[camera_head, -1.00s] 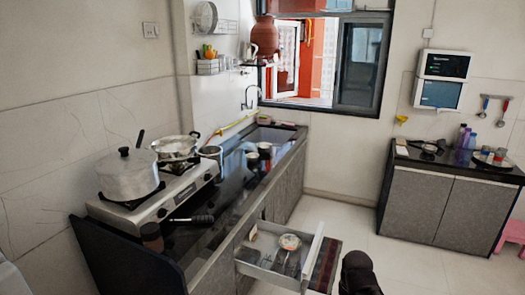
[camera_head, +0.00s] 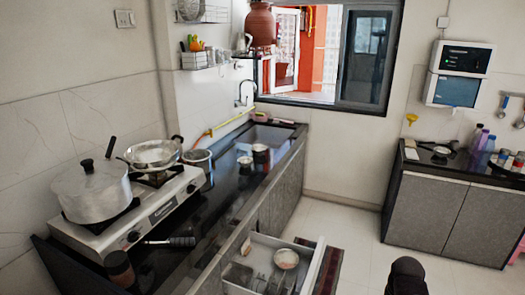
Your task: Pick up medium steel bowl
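Several steel vessels show in the head view, and I cannot tell for sure which is the medium bowl. Two small steel bowls stand on the black counter: a lower bowl (camera_head: 245,162) and, behind it to the right, another bowl or cup (camera_head: 260,150). A round steel bowl (camera_head: 286,258) sits in the open drawer (camera_head: 318,262). A wide steel pan (camera_head: 153,153) is on the rear burner. A steel container (camera_head: 198,157) stands beside the stove. My gripper's fingers do not show; only a dark part of my own body is at the bottom right.
A large lidded pot (camera_head: 92,190) sits on the stove (camera_head: 140,220). The open drawer juts into the floor space at the bottom centre. A sink (camera_head: 270,137) lies at the counter's far end. A low cabinet (camera_head: 440,215) stands at right.

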